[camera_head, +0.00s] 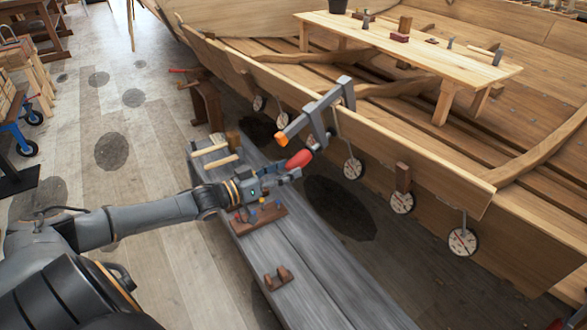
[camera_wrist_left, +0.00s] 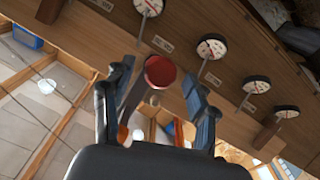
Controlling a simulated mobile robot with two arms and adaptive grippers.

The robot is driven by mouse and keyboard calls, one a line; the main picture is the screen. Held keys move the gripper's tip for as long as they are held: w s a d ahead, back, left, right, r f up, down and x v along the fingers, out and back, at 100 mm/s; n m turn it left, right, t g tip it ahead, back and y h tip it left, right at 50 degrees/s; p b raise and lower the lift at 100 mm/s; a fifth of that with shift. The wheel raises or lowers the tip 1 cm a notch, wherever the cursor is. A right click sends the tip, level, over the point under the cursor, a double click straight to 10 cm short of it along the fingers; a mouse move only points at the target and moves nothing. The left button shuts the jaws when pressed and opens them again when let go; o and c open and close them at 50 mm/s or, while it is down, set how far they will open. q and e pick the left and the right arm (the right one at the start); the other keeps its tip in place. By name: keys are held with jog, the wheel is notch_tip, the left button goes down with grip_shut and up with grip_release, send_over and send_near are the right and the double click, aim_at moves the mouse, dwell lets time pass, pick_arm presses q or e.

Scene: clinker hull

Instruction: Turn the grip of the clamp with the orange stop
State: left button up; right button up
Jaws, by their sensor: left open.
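The clamp (camera_head: 316,115) is a grey metal frame hooked over the hull's plank edge. Its orange stop (camera_head: 281,137) sits at the lower left end of the bar. Its red grip (camera_head: 299,159) points down towards my left gripper (camera_head: 289,176). In the left wrist view the round end of the red grip (camera_wrist_left: 160,72) shows between the two spread fingers of the left gripper (camera_wrist_left: 157,80), with gaps on both sides. The left gripper is open; how far the fingers reach along the grip is hard to tell. My right gripper is not in view.
Below the left gripper is a grey plank bench (camera_head: 285,245) with a rack of small tools (camera_head: 258,217) and a brown wooden block (camera_head: 279,279). Several round dials (camera_head: 402,202) hang along the hull (camera_head: 420,165). The floor at left (camera_head: 150,130) is mostly clear.

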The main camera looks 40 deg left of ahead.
pick_arm(q)
jog(key=shift+x, duration=1.4)
jog(key=shift+c, duration=0.4)
jog(key=c, duration=1.1)
